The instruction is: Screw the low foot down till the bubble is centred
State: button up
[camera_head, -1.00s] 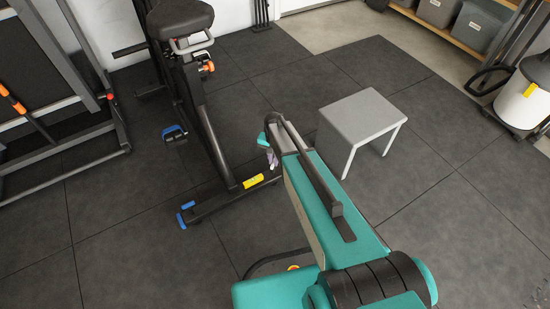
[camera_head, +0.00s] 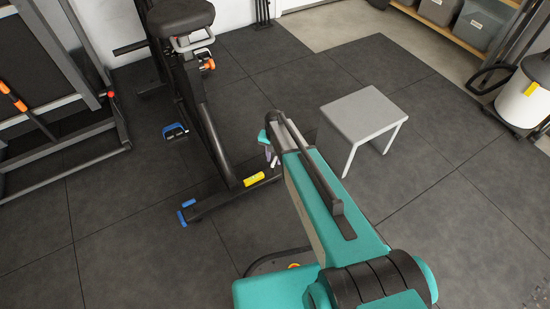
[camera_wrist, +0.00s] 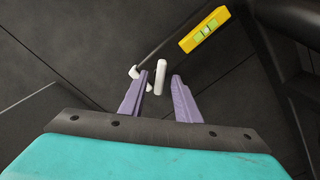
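An exercise bike (camera_head: 205,115) stands on the dark floor, with a yellow spirit level (camera_head: 254,179) on its base. The level also shows in the wrist view (camera_wrist: 204,30), with a green vial; the bubble's position is too small to tell. Blue parts (camera_head: 182,217) sit at the near end of the bike's base. My gripper (camera_wrist: 159,74) is open, its two lavender fingers apart. A white rod-like piece (camera_wrist: 161,75) appears between the fingertips with a gap on each side. Another small white piece (camera_wrist: 134,72) shows by the left fingertip. I cannot tell which is the low foot. In the head view my arm partly hides the gripper.
A grey stool-like table (camera_head: 362,116) stands right of my arm. A rack (camera_head: 75,140) is at the left and a white canister (camera_head: 522,100) at the far right. Storage bins (camera_head: 478,22) sit on a shelf at the back. Open floor lies at the right front.

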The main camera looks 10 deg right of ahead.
aim_at(274, 161)
notch_tip(274, 161, up, 13)
jog(key=p, duration=0.3)
jog(key=shift+r, duration=0.15)
dwell(0.3)
dwell(0.3)
jog(key=s+r+n+g+p, duration=0.2)
jog(key=s+p, duration=0.8)
jog(key=s, duration=1)
jog(key=s+r+n+g+p, duration=0.3)
jog(key=s+p, duration=0.8)
jog(key=s, duration=0.9)
jog(key=shift+s+d+r+n, duration=0.35)
jog(key=shift+r+n, duration=0.1)
jog(key=shift+n, duration=0.25)
